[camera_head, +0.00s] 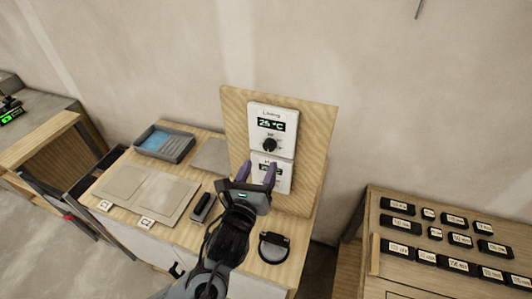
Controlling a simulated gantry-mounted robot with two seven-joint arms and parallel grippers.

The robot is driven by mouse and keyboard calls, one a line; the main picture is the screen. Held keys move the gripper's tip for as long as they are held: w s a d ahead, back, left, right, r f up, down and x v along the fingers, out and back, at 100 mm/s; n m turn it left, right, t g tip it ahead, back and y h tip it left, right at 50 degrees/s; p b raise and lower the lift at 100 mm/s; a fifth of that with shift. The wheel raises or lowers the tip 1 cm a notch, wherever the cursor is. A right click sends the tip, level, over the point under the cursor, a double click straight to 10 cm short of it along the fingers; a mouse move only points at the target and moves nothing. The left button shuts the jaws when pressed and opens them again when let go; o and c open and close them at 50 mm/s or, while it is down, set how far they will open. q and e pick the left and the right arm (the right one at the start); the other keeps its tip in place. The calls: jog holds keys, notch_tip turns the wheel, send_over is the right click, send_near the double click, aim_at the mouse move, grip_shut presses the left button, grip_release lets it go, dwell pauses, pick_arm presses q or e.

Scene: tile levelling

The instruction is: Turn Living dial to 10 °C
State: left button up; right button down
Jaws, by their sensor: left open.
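The Living thermostat (273,129) is a white panel on the upper part of an upright wooden board (318,135). The black Living dial (269,145) sits just below the display. A second white panel (284,181) is mounted under it, partly hidden by my gripper. My left gripper (259,174) is in front of this lower panel, below the Living dial. Its purple-tipped fingers are apart and point up towards the board, with nothing seen between them. My right gripper is not in view.
On the wooden table below the board are a grey tray with blue inside (165,144), flat tiles (148,190), a dark handheld object (201,207) and a round black-rimmed object (274,246). Several black labelled blocks (459,240) lie on a wooden stand at right.

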aim_at(268, 149)
pick_arm(q)
jog(key=x, duration=0.4)
jog(key=shift+d, duration=0.1)
jog(key=shift+p+x, duration=0.35)
jog(key=shift+x, duration=0.6)
jog(key=c, duration=1)
jog(key=shift+c, duration=0.2)
